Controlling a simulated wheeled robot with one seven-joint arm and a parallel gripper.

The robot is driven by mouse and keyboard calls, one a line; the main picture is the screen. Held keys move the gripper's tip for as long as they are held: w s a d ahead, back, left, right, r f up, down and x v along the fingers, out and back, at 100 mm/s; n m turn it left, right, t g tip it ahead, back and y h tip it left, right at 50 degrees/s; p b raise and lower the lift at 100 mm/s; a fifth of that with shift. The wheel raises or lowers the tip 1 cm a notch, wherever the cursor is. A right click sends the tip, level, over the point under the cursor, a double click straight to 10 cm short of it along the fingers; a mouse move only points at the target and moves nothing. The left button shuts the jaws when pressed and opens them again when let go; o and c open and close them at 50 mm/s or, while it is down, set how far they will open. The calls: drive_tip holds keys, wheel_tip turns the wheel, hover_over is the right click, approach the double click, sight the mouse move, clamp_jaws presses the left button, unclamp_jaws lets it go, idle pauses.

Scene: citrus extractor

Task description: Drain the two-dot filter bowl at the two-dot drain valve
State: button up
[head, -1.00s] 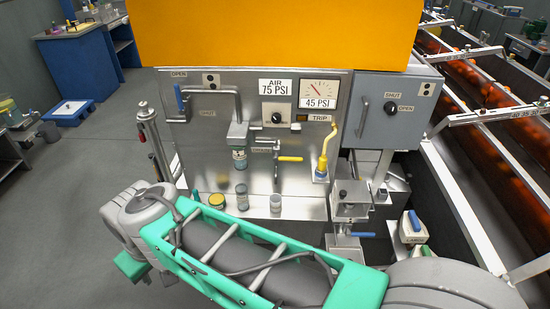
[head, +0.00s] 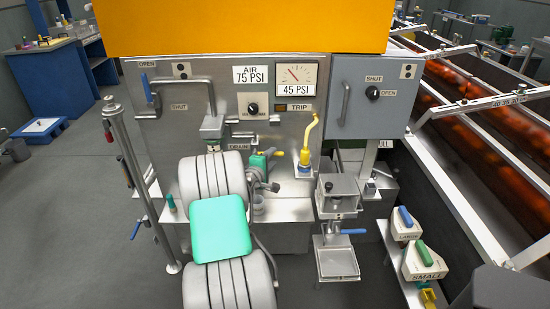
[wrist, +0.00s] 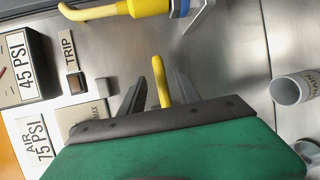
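The yellow lever of the drain valve (head: 275,152) sticks out from the steel panel, right of the DRAIN label. In the wrist view the yellow lever (wrist: 161,80) stands between the two dark fingers of my gripper (wrist: 161,95). The fingers are apart, with a gap visible on each side of the lever. In the head view my gripper (head: 268,156) is at the valve. The filter bowl (head: 213,146) hangs under the pipe fitting, mostly hidden by my arm. A two-dot plate (head: 181,70) is on the panel above it.
A grey cup (wrist: 290,90) stands beside the valve area. A yellow bent handle (head: 308,141) rises close to the right of the valve. A grey box with a SHUT/OPEN knob (head: 372,93) is further right. A metal post (head: 138,185) stands at left.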

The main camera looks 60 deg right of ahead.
sight(274, 155)
drive_tip(key=d, duration=0.2)
drive_tip(key=d+f, duration=0.1)
drive_tip(key=d, duration=0.1)
drive_tip(key=shift+w+d, duration=0.2)
drive_tip(key=shift+r, duration=0.1)
drive_tip(key=shift+c, duration=0.5)
clamp_jaws()
idle(0.6)
